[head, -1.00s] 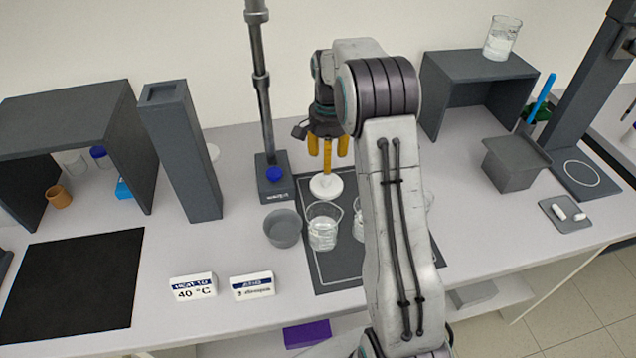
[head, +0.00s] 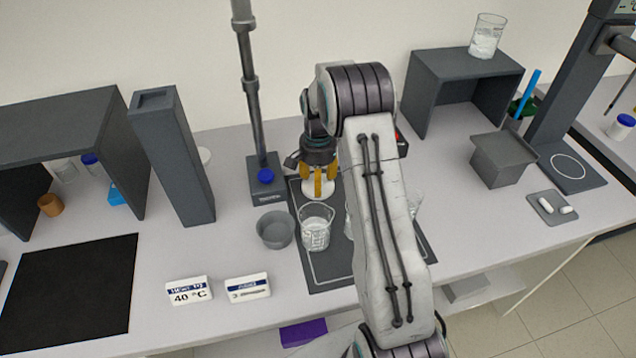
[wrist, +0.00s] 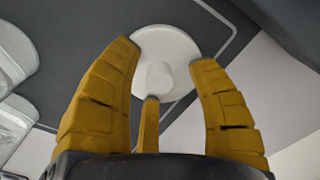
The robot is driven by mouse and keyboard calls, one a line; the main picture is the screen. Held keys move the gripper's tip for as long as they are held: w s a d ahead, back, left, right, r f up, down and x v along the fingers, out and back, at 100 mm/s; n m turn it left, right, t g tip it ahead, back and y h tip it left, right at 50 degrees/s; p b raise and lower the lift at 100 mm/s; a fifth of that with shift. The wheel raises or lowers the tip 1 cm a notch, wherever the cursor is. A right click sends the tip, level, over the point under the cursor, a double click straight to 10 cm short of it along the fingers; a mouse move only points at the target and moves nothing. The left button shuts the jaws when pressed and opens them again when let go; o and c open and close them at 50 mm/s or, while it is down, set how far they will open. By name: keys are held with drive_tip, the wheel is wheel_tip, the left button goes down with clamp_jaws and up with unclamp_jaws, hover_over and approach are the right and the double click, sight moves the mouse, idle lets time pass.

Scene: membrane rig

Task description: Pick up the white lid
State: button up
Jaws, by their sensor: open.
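The white lid (wrist: 180,48) is a round disc with a raised knob at its centre. It lies on the dark grey mat (wrist: 68,60) in the wrist view. In the head view the lid (head: 309,203) is partly hidden behind my fingers. My gripper (wrist: 165,75) is open, with its yellow fingers spread around the knob in the wrist view. It points down over the lid in the head view (head: 318,192). I cannot tell whether any finger touches the lid or knob.
A glass beaker (head: 316,235) stands just in front of the lid, with a grey bowl (head: 274,240) to its left. More glassware is partly hidden by my arm. A stand with a blue knob (head: 266,176) rises close on the left. A grey shelf (head: 425,95) stands at right.

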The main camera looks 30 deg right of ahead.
drive_tip(key=shift+c, duration=0.5)
drive_tip(key=c, duration=0.9)
